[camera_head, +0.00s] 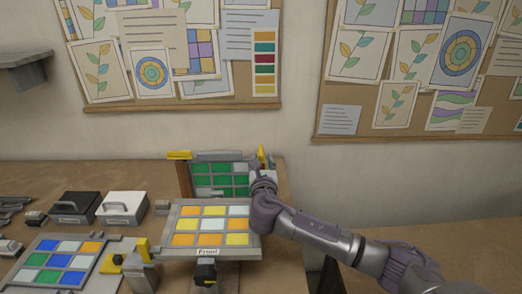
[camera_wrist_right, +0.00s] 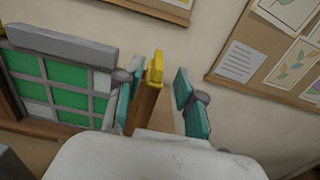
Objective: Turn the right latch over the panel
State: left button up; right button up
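The green and white glass panel (camera_head: 215,180) stands upright in a wooden frame at the back of the bench; it fills the left of the right wrist view (camera_wrist_right: 60,85). The right latch (camera_head: 262,155) is yellow and points up beside the panel's right edge, not across it. In the wrist view the latch (camera_wrist_right: 155,68) tops a wooden post. My right gripper (camera_wrist_right: 158,85) is open, with teal fingers on either side of the latch and post; the right finger is clear of them. In the head view the gripper (camera_head: 263,178) is partly hidden by its wrist. My left gripper is not in view.
The left latch (camera_head: 180,155) lies level at the frame's top left. A tilted orange and yellow panel (camera_head: 211,224), labelled Front, stands before the frame. A blue and green panel (camera_head: 58,264) and black and white boxes (camera_head: 124,206) are at left. Bench right of my arm is clear.

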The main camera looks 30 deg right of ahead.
aim_at(262, 156)
jog(key=shift+p+x, duration=0.3)
jog(key=shift+x, duration=2.5)
jog(key=shift+c, duration=0.3)
grip_shut()
